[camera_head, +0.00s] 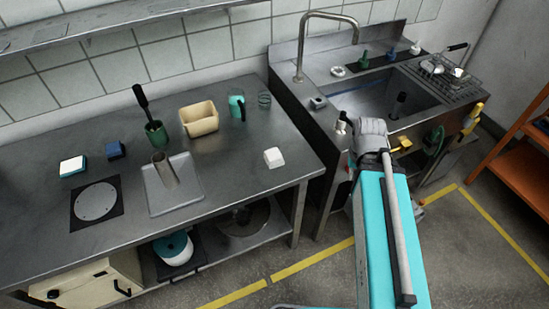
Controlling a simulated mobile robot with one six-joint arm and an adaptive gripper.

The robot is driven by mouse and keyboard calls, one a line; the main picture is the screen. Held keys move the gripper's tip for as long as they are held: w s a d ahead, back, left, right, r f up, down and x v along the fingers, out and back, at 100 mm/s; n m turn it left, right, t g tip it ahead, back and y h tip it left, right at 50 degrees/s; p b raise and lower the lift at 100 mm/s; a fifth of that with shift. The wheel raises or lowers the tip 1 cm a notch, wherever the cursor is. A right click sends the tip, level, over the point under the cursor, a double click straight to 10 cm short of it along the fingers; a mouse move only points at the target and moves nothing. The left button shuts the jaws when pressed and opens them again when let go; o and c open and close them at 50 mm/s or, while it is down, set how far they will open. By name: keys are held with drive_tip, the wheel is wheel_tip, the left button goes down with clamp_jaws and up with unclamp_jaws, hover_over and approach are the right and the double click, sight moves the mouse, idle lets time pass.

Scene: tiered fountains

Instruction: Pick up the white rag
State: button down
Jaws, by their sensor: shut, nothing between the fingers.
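A small white, block-like item (273,158), which looks like the white rag, lies on the right part of the steel table, near its front right corner. Nothing touches it, and it is too small to make out its folds. My turquoise and grey arm rises from the bottom right of the head view, in front of the sink unit and to the right of the table. My gripper's fingers do not show in this view.
On the steel table (235,157) stand a cream tub (199,120), a green pot with a dark-handled tool (156,132), a turquoise mug (237,106), a glass (264,99), a metal cylinder on a tray (164,170) and sponges (73,166). A sink (375,98) adjoins at right.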

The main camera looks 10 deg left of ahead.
idle(0.3)
drive_tip(key=c, duration=1)
unclamp_jaws()
drive_tip(key=o, duration=0.4)
drive_tip(key=shift+w+a+r+n, duration=0.15)
drive_tip(key=shift+w+a+n, duration=0.3)
drive_tip(key=shift+a+n, duration=0.05)
drive_tip(key=o, duration=0.6)
drive_tip(key=w+a+n, duration=0.1)
drive_tip(key=n, duration=0.1)
drive_tip(key=w+a+r+n+p, duration=0.1)
drive_tip(key=a, duration=0.1)
drive_tip(key=shift+w+a+n, duration=0.15)
drive_tip(key=shift+w+n, duration=0.2)
drive_tip(key=shift+n, duration=0.05)
wheel_tip(320, 180, up, 4)
drive_tip(key=n+p, duration=0.4)
drive_tip(key=n, duration=1.5)
hover_over(273, 155)
drive_tip(key=shift+f, duration=0.15)
drive_tip(key=shift+f, duration=0.2)
wheel_tip(273, 155, down, 8)
drive_tip(key=b, duration=0.8)
drive_tip(key=shift+w+f+b, duration=0.1)
drive_tip(key=shift+f+b, duration=0.05)
drive_tip(key=shift+b, duration=0.15)
